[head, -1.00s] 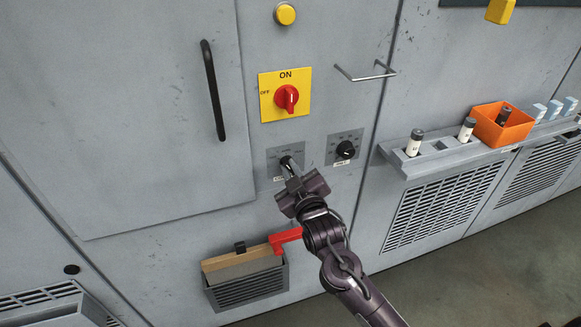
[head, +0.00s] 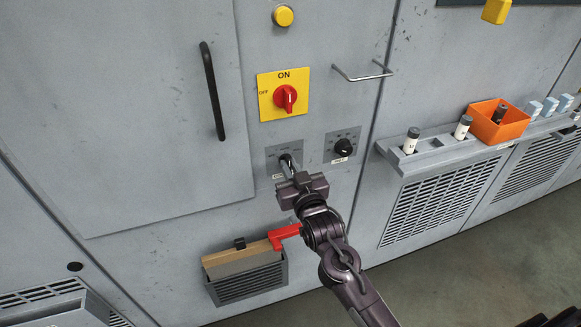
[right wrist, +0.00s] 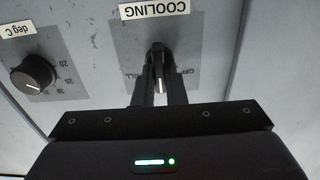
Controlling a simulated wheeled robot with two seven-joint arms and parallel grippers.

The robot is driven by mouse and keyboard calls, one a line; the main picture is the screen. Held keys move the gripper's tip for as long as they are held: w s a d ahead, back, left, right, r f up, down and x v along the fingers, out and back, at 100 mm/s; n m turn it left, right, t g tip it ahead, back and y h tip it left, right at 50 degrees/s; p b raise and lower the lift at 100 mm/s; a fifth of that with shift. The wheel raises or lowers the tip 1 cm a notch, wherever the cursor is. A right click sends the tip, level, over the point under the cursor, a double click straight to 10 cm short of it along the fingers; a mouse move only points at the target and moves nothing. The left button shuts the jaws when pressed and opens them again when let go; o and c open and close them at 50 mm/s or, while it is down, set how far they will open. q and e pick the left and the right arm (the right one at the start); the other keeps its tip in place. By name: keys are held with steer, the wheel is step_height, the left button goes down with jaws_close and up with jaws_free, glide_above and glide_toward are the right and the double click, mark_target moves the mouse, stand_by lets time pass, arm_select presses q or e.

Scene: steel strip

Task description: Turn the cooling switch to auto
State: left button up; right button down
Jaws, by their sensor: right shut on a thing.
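The cooling switch (right wrist: 157,50) is a black knob on a grey plate above a white COOLING label (right wrist: 154,9), which appears upside down in the right wrist view. Its plate (head: 271,160) sits below the yellow ON/OFF panel in the head view. My right gripper (right wrist: 158,88) is shut on the knob, one finger on each side. In the head view, the right gripper (head: 290,165) covers part of the knob. A white pointer line shows between the fingers, between the partly covered OFF and FULL marks. No AUTO mark is legible. My left gripper is out of view.
A second dial (head: 343,147) is close to the right. The red main switch (head: 285,97) is above. A red-handled item (head: 285,236) sticks out of a wall pocket (head: 250,283) below. A ledge (head: 425,158) with an orange bin (head: 497,122) is at right.

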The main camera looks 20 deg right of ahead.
stand_by(0.3)
steer(key=c, duration=1.5)
jaws_free()
steer(key=s+b, duration=0.1)
steer(key=s, duration=0.7)
steer(key=shift+d+b, duration=0.1)
steer(key=shift+b, duration=0.3)
steer(key=shift+w, duration=0.1)
